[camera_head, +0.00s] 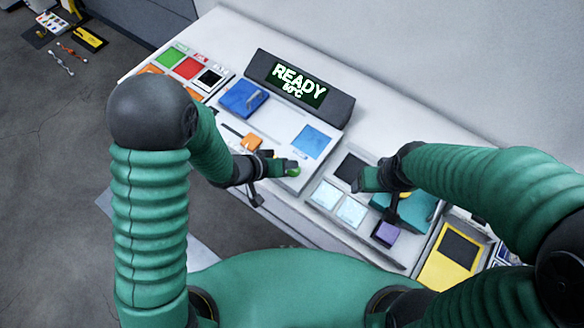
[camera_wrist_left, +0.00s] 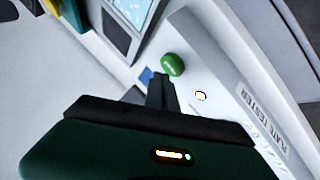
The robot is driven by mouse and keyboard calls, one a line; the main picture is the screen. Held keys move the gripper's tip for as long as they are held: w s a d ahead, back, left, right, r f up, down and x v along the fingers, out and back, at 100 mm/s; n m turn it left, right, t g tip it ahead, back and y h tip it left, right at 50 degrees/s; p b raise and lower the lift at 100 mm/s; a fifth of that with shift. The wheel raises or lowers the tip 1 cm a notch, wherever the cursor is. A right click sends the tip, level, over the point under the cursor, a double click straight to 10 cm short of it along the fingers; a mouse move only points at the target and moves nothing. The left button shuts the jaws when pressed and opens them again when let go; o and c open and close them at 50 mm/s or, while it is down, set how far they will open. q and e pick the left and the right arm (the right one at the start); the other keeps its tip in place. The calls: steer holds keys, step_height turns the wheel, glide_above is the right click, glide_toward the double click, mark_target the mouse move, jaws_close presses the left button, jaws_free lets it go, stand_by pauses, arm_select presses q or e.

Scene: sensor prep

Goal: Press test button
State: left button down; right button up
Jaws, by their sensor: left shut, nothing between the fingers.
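The green test button (camera_head: 292,169) sits near the front right corner of the white plate tester (camera_head: 268,130). The button also shows in the left wrist view (camera_wrist_left: 173,64), just beyond my fingertips. My left gripper (camera_head: 281,166) is shut and empty, right beside the button. In the left wrist view its closed fingers (camera_wrist_left: 161,88) point at the button; I cannot tell whether they touch it. The tester's display (camera_head: 299,85) reads READY and 60°C. My right gripper (camera_head: 362,182) hovers over the right-hand panel, and its fingers are not clear enough to judge.
A blue block with a handle (camera_head: 244,98) and a light blue square (camera_head: 311,141) are on the tester. Right of it are pale plates (camera_head: 338,203), a purple block (camera_head: 386,233) and a yellow tray (camera_head: 448,270). Coloured tiles (camera_head: 188,67) lie at the far left.

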arm_select(q)
steer(key=shift+d, duration=0.4)
steer(key=shift+a+f, duration=0.25)
steer(key=shift+f, duration=0.1)
steer(key=shift+a, duration=0.15)
arm_select(e)
steer(key=shift+d+f, duration=0.1)
steer(key=shift+d, duration=0.05)
arm_select(q)
steer(key=shift+f, duration=0.15)
arm_select(e)
steer(key=shift+d+f, duration=0.1)
steer(key=shift+d, duration=0.1)
arm_select(q)
steer(key=shift+s+f, duration=0.1)
steer(key=shift+f, duration=0.25)
arm_select(e)
steer(key=shift+f, duration=0.15)
arm_select(q)
steer(key=shift+d+r+p, duration=0.2)
steer(key=shift+r+p, duration=0.6)
steer(key=shift+r, duration=0.15)
arm_select(e)
step_height(320, 180, up, 2)
steer(key=shift+a+r, duration=0.1)
